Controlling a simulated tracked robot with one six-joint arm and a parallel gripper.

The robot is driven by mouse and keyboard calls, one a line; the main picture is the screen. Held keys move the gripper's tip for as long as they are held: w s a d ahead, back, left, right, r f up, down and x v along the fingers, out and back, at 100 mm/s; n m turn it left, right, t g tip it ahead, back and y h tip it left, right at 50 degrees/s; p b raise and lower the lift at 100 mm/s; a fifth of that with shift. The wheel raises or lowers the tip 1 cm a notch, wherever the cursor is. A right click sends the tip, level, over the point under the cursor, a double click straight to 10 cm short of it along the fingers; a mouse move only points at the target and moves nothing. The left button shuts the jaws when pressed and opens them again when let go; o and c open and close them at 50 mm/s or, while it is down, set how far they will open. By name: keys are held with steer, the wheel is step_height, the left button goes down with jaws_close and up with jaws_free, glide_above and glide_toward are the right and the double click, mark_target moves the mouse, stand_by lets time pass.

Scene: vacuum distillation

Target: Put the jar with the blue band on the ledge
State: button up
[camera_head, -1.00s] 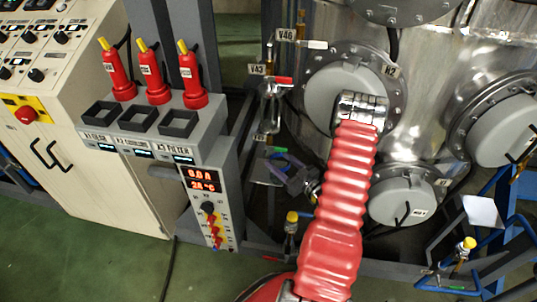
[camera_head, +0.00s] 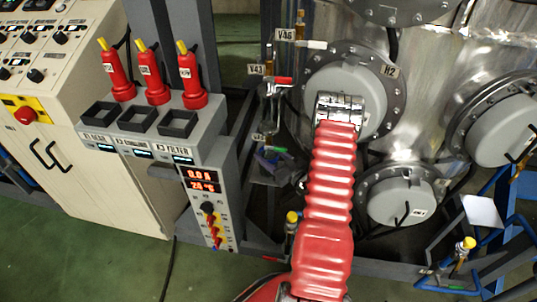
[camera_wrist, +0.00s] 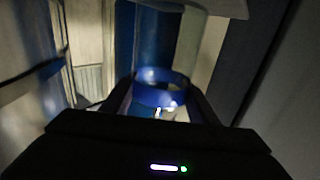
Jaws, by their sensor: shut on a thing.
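In the wrist view, the jar with the blue band (camera_wrist: 161,94) sits between the two dark fingers of my gripper (camera_wrist: 160,86). The gripper is shut on it. The band and rim show; the jar's lower part is hidden by the gripper body. In the head view my red arm covers most of the gripper, and I cannot make out the jar there. A small grey shelf (camera_head: 164,173) juts from the filter stand at left; I cannot tell whether it is the ledge.
A yellow-capped fitting (camera_head: 291,222) stands close to my arm. Green floor (camera_head: 90,255) is clear at lower left.

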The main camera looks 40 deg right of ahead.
stand_by(0.3)
steer(key=o, duration=1.5)
steer(key=shift+s, duration=0.5)
steer(key=s, duration=1.1)
